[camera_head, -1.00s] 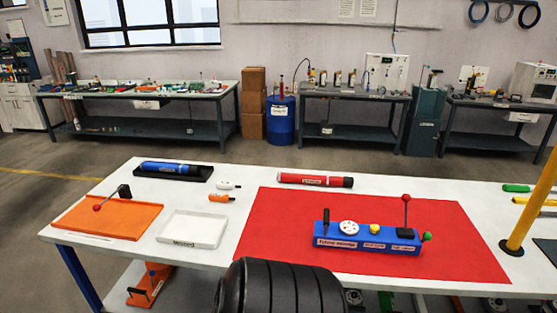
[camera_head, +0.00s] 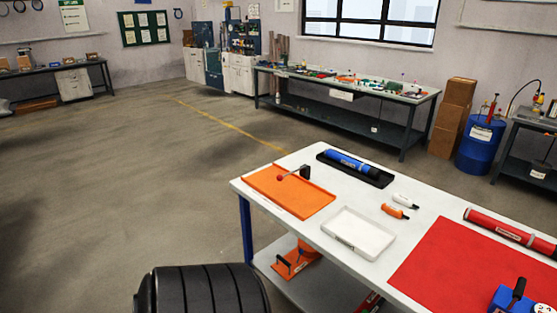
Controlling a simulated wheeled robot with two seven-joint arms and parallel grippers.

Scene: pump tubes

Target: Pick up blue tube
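The blue tube (camera_head: 351,162) has black ends and lies in a black tray (camera_head: 377,179) at the far left part of the white table (camera_head: 333,227). No gripper is near it in the picture. Neither of my grippers shows in the head view.
An orange tray (camera_head: 305,202) with a red-knobbed lever, a white tray (camera_head: 359,233), orange and white markers, and a red tube (camera_head: 512,232) are on the table. A red mat (camera_head: 450,270) carries a blue device (camera_head: 512,299).

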